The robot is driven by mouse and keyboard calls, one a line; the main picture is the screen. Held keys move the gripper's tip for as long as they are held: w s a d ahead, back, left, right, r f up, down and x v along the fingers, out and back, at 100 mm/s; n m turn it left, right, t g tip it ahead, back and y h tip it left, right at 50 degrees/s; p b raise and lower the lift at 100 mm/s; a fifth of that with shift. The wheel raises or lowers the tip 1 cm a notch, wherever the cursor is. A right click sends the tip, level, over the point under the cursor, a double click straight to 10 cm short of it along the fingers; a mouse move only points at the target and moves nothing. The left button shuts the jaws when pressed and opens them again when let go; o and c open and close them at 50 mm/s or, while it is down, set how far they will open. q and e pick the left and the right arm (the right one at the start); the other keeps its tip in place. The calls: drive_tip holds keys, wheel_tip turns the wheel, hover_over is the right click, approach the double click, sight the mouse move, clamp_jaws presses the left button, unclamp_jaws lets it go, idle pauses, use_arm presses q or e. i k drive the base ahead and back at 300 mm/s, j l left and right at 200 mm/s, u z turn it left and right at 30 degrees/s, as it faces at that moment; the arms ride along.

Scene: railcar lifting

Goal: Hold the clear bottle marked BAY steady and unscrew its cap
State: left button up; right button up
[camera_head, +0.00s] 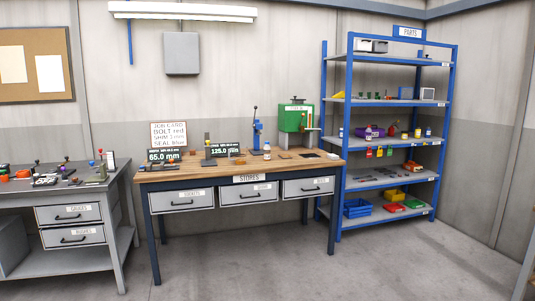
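A small bottle (267,152) stands upright near the middle of the wooden-topped table marked STORES (180,178). It is too small for me to read any marking or make out its cap. Small bottle-like items (428,132) also stand on the blue shelf rack at the right, their labels unreadable. I cannot tell which, if any, is the clear bottle marked BAY. Neither of my grippers is in view.
The STORES table also holds a green machine (291,120), a blue press (257,136) and display signs. A grey bench (75,196) with small parts stands at the left. A blue shelf rack (323,130) stands at the right. The floor (240,265) in front is clear.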

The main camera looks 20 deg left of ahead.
sight(266, 148)
drive_tip(key=i+j+u, duration=0.3)
drive_tip(key=i, duration=0.25)
drive_tip(key=i+j+u, duration=0.2)
drive_tip(key=i+u, duration=0.15)
drive_tip(key=i, duration=0.2)
drive_tip(key=i+u, duration=0.3)
drive_tip(key=i, duration=0.25)
